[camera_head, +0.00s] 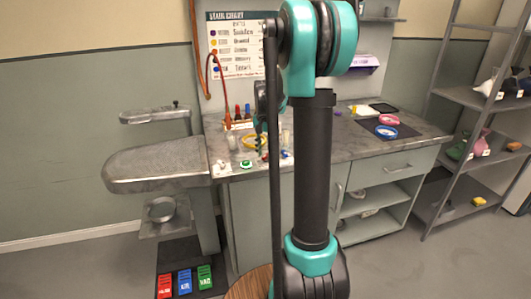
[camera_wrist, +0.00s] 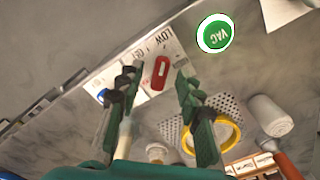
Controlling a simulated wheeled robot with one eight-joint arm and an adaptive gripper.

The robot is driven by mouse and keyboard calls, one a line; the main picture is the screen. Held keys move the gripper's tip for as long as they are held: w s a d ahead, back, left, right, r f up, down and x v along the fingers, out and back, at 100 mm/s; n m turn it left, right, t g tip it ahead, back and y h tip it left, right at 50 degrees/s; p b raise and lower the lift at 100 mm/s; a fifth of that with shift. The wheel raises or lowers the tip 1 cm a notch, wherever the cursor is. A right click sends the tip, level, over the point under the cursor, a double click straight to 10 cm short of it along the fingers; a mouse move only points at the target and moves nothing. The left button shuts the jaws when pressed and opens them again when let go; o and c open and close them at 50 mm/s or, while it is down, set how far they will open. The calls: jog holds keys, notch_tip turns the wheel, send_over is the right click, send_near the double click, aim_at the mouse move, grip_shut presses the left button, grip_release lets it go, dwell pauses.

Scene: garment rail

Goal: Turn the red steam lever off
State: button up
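The red lever (camera_wrist: 160,73) lies on a white label plate (camera_wrist: 166,48) on the grey counter, with "LOW" printed beside it. In the wrist view, my gripper (camera_wrist: 158,79) is open, with one dark green finger on each side of the lever. A gap shows between the lever and each fingertip; the height above it is hard to judge. My gripper is partly hidden behind my arm in that view.
A round green VAC button (camera_wrist: 215,34) sits beside the plate. A yellow ring (camera_wrist: 226,133), a white bottle (camera_wrist: 270,116) and a perforated tray (camera_wrist: 172,130) are close to my fingers. A grey pressing board (camera_head: 155,165) stands left of the counter.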

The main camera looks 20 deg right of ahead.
jog(key=shift+f, duration=0.1)
grip_shut()
jog(key=shift+n, duration=0.3)
jog(key=n, duration=0.4)
jog(key=shift+n, duration=2.2)
grip_release()
